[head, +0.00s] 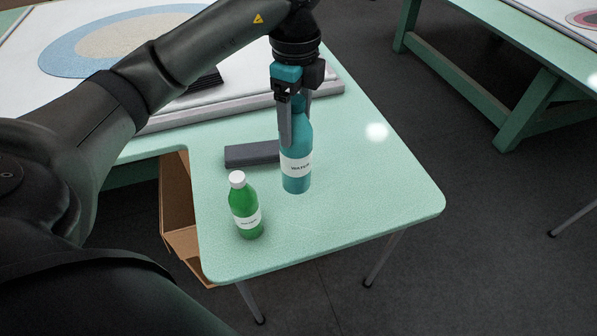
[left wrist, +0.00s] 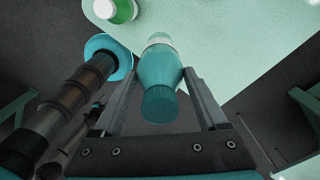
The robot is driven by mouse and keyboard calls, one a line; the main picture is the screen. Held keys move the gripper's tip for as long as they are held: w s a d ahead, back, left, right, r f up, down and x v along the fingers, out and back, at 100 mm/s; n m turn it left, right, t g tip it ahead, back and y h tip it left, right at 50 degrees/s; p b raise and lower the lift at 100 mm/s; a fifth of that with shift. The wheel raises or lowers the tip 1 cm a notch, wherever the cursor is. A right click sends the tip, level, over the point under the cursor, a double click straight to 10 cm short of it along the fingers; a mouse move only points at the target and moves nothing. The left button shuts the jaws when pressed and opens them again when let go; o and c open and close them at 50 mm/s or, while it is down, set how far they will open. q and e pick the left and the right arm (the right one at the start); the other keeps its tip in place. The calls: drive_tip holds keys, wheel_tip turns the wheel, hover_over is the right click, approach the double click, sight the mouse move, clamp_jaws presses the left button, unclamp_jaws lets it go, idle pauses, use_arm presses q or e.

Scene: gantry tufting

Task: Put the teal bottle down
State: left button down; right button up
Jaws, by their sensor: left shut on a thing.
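The teal bottle (head: 297,180) with a white label is upright at the table (head: 380,195) corner in the head view. My left gripper (head: 293,135) comes down from above and is shut on its upper part. In the left wrist view the bottle (left wrist: 160,68) and its teal cap (left wrist: 160,104) show between the fingers. The bottle's base looks at or very near the tabletop; I cannot tell whether it touches. My right gripper is not in view.
A green bottle (head: 245,210) with a white cap stands to the left and nearer. A dark grey block (head: 250,154) lies just behind-left of the teal bottle. A cardboard box (head: 175,210) is below the table edge. Tabletop to the right is clear.

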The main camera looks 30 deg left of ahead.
sight(296, 155)
use_arm(q)
wheel_tip(296, 155, down, 9)
drive_tip(key=shift+w+r+b, duration=0.1)
drive_tip(key=shift+b, duration=0.45)
wheel_tip(296, 155, down, 5)
drive_tip(key=shift+f, duration=0.1)
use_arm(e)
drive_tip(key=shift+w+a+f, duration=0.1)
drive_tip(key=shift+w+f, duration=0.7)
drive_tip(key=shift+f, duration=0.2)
use_arm(q)
drive_tip(key=shift+f+b, duration=0.1)
drive_tip(key=shift+b, duration=0.2)
unclamp_jaws()
drive_tip(key=shift+f, duration=0.1)
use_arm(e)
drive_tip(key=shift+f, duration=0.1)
use_arm(q)
wheel_tip(296, 155, up, 12)
drive_tip(key=shift+r+p, duration=0.2)
drive_tip(key=shift+p, duration=0.45)
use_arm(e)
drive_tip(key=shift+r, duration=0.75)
